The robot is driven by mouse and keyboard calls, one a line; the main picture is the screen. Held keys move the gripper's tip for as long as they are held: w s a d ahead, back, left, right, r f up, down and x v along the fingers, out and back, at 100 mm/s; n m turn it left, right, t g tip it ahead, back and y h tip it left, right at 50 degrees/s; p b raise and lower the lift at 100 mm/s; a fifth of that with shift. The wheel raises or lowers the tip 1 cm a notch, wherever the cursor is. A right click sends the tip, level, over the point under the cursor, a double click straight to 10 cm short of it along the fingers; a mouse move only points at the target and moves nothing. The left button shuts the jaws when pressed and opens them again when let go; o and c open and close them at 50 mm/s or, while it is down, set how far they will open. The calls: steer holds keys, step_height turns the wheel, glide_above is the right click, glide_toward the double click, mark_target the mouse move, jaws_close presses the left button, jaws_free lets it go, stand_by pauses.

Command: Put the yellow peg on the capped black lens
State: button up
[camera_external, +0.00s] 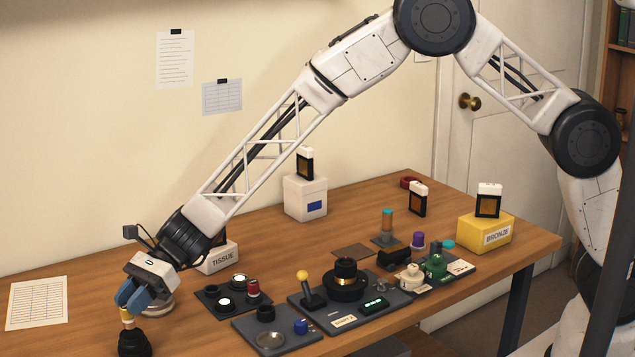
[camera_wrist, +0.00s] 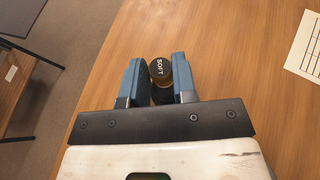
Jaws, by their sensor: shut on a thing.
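The peg shows just below the fingertips. The black lens (camera_external: 133,343) stands on the table directly beneath it. The peg's lower end meets or nearly meets the lens top; I cannot tell whether they touch.
A ruled sheet (camera_external: 37,303) lies left of the gripper. The table edge is near the lens.

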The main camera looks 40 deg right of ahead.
steer(key=shift+f, duration=0.75)
steer(key=shift+f, duration=0.1)
steer(key=o, duration=0.9)
steer(key=shift+d, duration=0.1)
steer(key=shift+w+d+r, duration=0.25)
steer(key=shift+d+r, duration=0.2)
steer(key=shift+d, duration=0.1)
steer(key=v, duration=1)
steer(key=shift+w+d, duration=0.15)
steer(key=shift+d, duration=0.05)
steer(key=shift+r, duration=0.1)
